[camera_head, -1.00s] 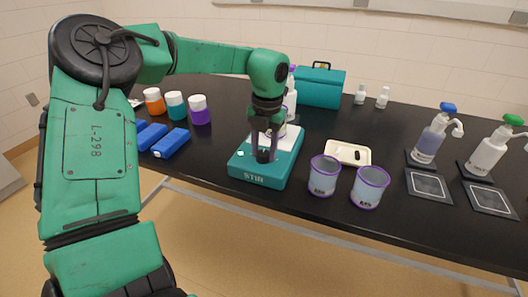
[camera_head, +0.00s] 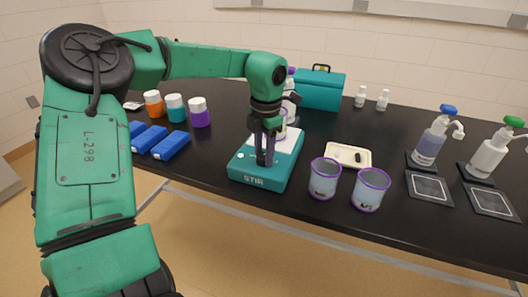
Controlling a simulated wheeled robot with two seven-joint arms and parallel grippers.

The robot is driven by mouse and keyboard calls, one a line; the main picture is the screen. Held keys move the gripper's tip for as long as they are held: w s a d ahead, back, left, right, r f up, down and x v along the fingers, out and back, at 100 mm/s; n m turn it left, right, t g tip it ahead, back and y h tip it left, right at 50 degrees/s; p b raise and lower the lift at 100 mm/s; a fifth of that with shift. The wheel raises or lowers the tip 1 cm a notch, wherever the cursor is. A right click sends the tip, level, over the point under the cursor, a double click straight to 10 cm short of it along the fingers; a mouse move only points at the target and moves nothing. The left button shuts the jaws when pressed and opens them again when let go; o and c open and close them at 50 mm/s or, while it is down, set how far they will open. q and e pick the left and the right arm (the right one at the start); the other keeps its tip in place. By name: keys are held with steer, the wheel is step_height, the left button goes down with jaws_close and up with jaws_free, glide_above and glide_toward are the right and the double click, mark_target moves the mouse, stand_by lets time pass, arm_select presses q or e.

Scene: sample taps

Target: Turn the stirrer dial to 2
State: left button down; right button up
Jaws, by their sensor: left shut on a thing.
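The teal stirrer (camera_head: 262,178) with a white top plate stands near the front edge of the black table, with "STIR" on its front. My left gripper (camera_head: 265,160) points down over the front of the stirrer, shut on the dark stirrer dial (camera_head: 264,158). The fingers hide most of the dial, so its setting cannot be read. A small white mark (camera_head: 241,155) shows on the stirrer left of the dial. A vessel on the white plate is partly hidden behind my gripper. My right gripper is not in view.
Two purple-rimmed cups (camera_head: 324,178) stand close to the right of the stirrer, with a cream tray (camera_head: 348,155) behind them. Blue blocks (camera_head: 171,145) and capped jars (camera_head: 199,112) are at left. A teal case (camera_head: 319,90) is behind. Pump bottles (camera_head: 430,142) stand at right.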

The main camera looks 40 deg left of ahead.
arm_select(q)
steer(key=shift+w+r, duration=0.1)
steer(key=shift+r, duration=0.05)
steer(key=shift+c, duration=1.9)
jaws_free()
step_height(320, 180, up, 14)
steer(key=shift+s+d+r+p, duration=0.25)
steer(key=shift+d+p, duration=0.05)
steer(key=shift+d, duration=0.1)
